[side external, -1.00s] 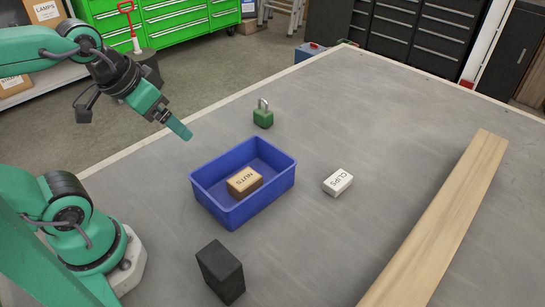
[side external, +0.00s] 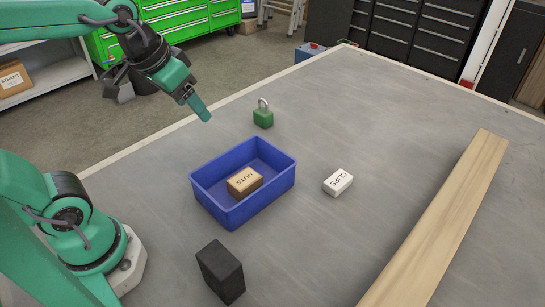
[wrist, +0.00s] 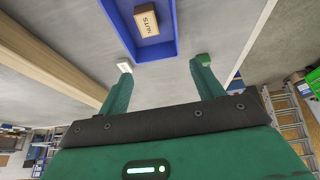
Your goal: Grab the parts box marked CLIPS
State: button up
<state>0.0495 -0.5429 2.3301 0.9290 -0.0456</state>
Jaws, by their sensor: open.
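The white parts box marked CLIPS (side external: 338,183) lies flat on the grey table, to the right of the blue bin and apart from it. In the wrist view the small white box (wrist: 124,66) shows just beyond the tip of the left finger, partly hidden by it. My gripper (side external: 205,117) is in the air above the table, up and left of the CLIPS box and behind the bin. In the wrist view my gripper (wrist: 160,78) has its two green fingers spread apart with nothing between them.
A blue bin (side external: 238,217) holds a brown box marked NUTS (side external: 244,182). A green padlock (side external: 263,116) stands behind it. A black block (side external: 220,271) stands in front. A long wooden beam (side external: 445,215) lies at the right. The table around the CLIPS box is clear.

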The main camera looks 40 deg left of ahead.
jog(key=w+d+g, duration=0.1)
jog(key=w+d, duration=0.2)
jog(key=w, duration=0.5)
jog(key=g, duration=0.4)
send_over(339, 179)
jog(key=f, duration=1.8)
jog(key=shift+a, duration=0.2)
jog(key=shift+w+d+f, duration=0.1)
jog(key=shift+d+f, duration=0.1)
jog(key=shift+f, duration=0.05)
jog(key=shift+f, duration=0.15)
jog(key=shift+f, duration=3.8)
